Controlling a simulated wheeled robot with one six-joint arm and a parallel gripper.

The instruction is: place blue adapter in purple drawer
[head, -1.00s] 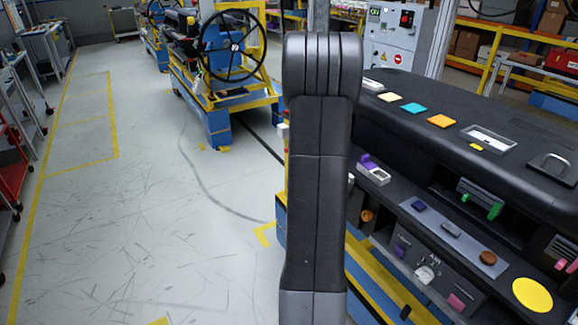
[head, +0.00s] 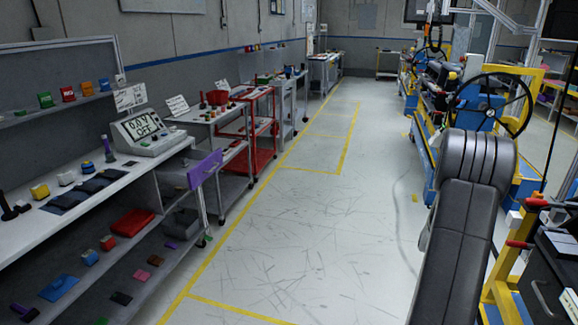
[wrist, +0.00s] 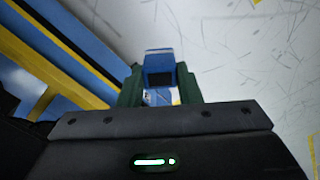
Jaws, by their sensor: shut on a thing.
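In the wrist view my gripper (wrist: 160,88) is shut on the blue adapter (wrist: 159,56), a small blue block with a dark square face. It sits between the two dark green fingers, with the floor beyond it. The purple drawer (head: 205,169) shows in the head view on the left, at the right end of the workbench, just below its top. My gripper and the adapter are not visible in the head view, where my arm rises at the lower right.
The workbench (head: 60,220) on the left holds a display unit (head: 146,131) and several small parts. A red trolley (head: 262,130) and grey carts stand beyond it. Open floor (head: 300,230) lies between the bench and the blue-yellow stands at the right.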

